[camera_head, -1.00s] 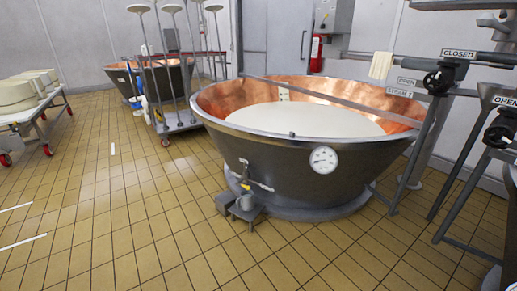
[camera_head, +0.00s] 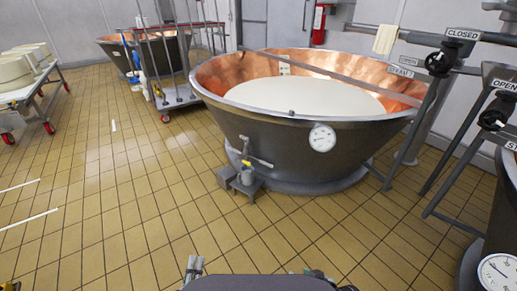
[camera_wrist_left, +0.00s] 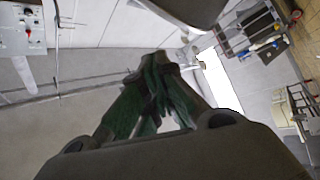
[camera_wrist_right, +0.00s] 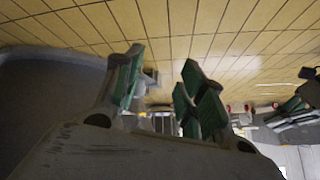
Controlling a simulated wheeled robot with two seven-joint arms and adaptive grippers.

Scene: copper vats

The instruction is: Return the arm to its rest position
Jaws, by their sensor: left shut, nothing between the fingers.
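My left gripper (camera_head: 194,265) shows at the bottom edge of the head view, with its two grey-green fingers close together. In the left wrist view the left gripper (camera_wrist_left: 161,60) has its green-padded fingertips meeting, with nothing held. My right gripper (camera_wrist_right: 160,62) shows in the right wrist view with its green-padded fingers apart and nothing between them. In the head view I cannot clearly make out the right gripper. A dark rounded shape fills the bottom middle there.
A large copper-lined vat (camera_head: 290,144) of white liquid stands ahead, with a round gauge (camera_head: 322,138) on its side. Pipes and black valves (camera_head: 440,62) are to the right. A rack trolley (camera_head: 178,97) and a cheese table (camera_head: 37,84) stand at left. The tiled floor (camera_head: 110,200) is clear.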

